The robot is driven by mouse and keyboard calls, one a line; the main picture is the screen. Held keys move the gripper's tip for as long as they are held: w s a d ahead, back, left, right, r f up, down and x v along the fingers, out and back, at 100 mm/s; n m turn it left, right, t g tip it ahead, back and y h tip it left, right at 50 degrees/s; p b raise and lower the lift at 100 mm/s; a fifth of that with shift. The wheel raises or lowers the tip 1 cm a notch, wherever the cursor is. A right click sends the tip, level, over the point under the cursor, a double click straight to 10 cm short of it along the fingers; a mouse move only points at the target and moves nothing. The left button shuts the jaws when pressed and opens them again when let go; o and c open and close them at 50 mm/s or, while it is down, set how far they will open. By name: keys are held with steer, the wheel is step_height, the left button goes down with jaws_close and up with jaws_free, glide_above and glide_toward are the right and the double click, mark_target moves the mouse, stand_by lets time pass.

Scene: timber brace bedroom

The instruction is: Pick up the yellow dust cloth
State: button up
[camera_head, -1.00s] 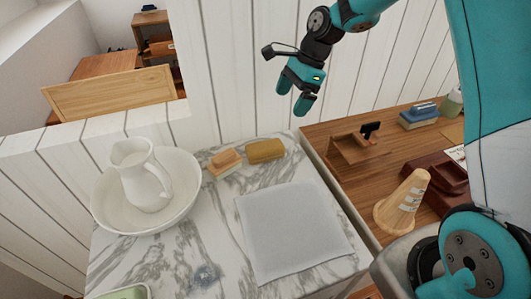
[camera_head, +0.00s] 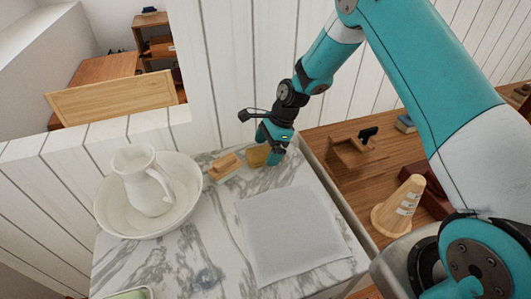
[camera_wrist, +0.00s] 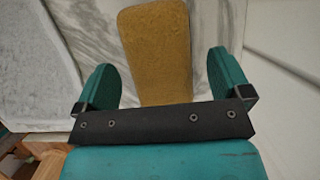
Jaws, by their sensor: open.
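The yellow dust cloth (camera_head: 257,156) lies on the marble top near its back edge, partly hidden by my gripper in the head view. In the wrist view the cloth (camera_wrist: 157,50) is a mustard-yellow, rounded block shape between my two teal fingers. My gripper (camera_head: 270,152) is open above the cloth, pointing down. In the wrist view my gripper (camera_wrist: 160,80) has one finger on each side of the cloth, with a gap on both sides. I cannot tell how far the fingertips are above the marble.
A wooden brush (camera_head: 225,166) lies just left of the cloth. A white pitcher (camera_head: 146,185) stands in a white basin (camera_head: 110,220). A grey cloth (camera_head: 290,235) lies flat in front. A white plank wall (camera_head: 235,75) rises behind. A wooden desk with a cone (camera_head: 398,205) is to the right.

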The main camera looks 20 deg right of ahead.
steer(key=shift+x, duration=1)
steer(key=shift+f, duration=0.15)
steer(key=c, duration=1)
